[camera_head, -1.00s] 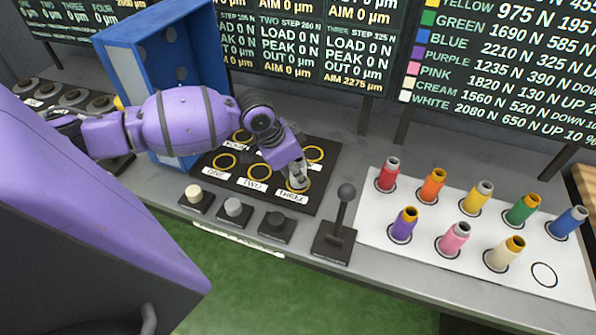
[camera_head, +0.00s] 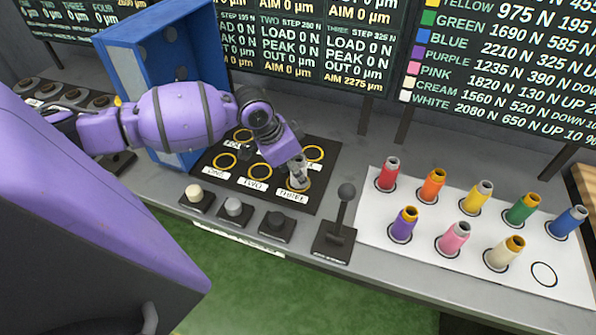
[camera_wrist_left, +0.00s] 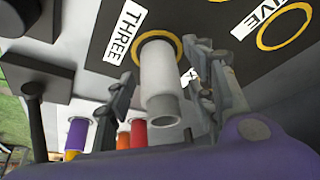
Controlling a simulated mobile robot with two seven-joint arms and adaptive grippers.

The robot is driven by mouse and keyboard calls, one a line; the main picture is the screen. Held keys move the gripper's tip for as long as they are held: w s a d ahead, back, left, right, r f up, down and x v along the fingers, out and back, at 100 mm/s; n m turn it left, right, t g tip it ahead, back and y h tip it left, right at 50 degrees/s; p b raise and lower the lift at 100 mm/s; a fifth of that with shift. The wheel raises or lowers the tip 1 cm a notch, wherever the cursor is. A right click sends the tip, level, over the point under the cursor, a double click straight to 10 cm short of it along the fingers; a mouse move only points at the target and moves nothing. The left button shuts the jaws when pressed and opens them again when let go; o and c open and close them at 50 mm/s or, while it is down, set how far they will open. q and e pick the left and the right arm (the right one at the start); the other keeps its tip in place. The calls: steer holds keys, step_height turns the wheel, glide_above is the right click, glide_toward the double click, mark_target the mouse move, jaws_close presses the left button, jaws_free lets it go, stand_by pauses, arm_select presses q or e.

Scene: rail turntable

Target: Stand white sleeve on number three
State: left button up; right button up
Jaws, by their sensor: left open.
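The white sleeve (camera_wrist_left: 160,72) stands on the gold ring by the THREE label (camera_wrist_left: 123,32), as the left wrist view shows. In the head view the sleeve (camera_head: 298,184) is mostly covered by my gripper. My left gripper (camera_wrist_left: 170,100) is open, with one finger on each side of the sleeve; gaps show between fingers and sleeve. In the head view my left gripper (camera_head: 298,168) is over the front right ring of the black board (camera_head: 228,190). My right gripper is out of view.
A white panel (camera_head: 375,228) holds several coloured sleeves and one empty ring (camera_head: 544,274). A lever (camera_head: 343,215) and three knobs, one cream (camera_head: 194,193), stand in front of the board. A blue open frame (camera_head: 125,70) stands behind my arm. Other board rings look empty.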

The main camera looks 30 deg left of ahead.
arm_select(q)
steer(key=p+v, duration=0.1)
steer(key=v, duration=1)
